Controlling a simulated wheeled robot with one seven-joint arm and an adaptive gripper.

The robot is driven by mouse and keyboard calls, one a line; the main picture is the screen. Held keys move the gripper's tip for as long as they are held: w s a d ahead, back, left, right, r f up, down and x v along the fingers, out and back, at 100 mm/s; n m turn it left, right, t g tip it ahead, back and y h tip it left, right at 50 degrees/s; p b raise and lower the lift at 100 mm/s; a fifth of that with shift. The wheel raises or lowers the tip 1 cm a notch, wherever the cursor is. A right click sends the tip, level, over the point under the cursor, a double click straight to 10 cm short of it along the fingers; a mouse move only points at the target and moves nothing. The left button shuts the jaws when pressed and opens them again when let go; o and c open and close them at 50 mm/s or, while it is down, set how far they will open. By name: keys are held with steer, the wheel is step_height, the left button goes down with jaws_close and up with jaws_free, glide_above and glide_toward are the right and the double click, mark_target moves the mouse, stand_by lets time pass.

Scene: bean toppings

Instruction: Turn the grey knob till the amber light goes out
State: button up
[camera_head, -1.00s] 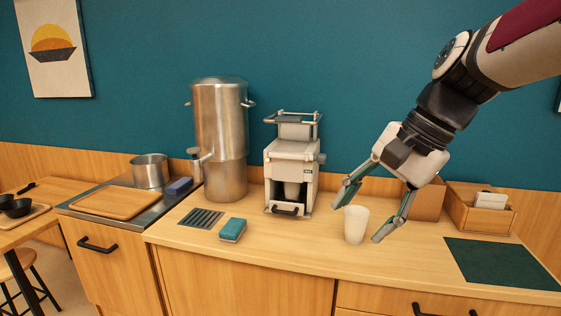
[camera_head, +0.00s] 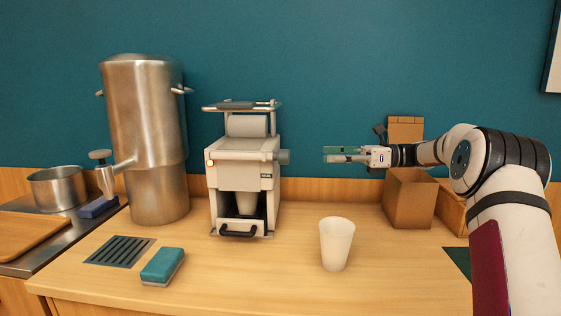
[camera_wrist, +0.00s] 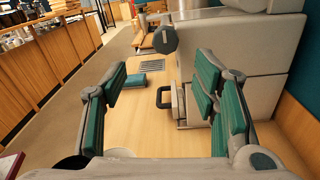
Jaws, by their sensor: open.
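The white machine (camera_head: 244,165) stands on the counter with a grey knob (camera_head: 284,157) on its right side. My gripper (camera_head: 325,154) is right of the knob at about its height in the picture, pointing left, with a visible gap between them. In the wrist view my gripper (camera_wrist: 160,72) is open and empty, its green-padded fingers wide apart. The machine's side (camera_wrist: 262,100) shows at the right there, partly behind the right finger.
A white cup (camera_head: 337,243) stands on the counter below my gripper. A steel urn (camera_head: 148,140) with a tap is left of the machine. A teal sponge (camera_head: 162,266) and dark grille (camera_head: 120,252) lie front left. A brown box (camera_head: 410,200) stands at the back right.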

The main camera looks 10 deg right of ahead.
mark_target(285, 156)
steer(key=x, duration=0.4)
steer(key=b+x, duration=0.1)
steer(key=x, duration=0.8)
steer(key=shift+w, duration=0.45)
steer(key=c, duration=1.2)
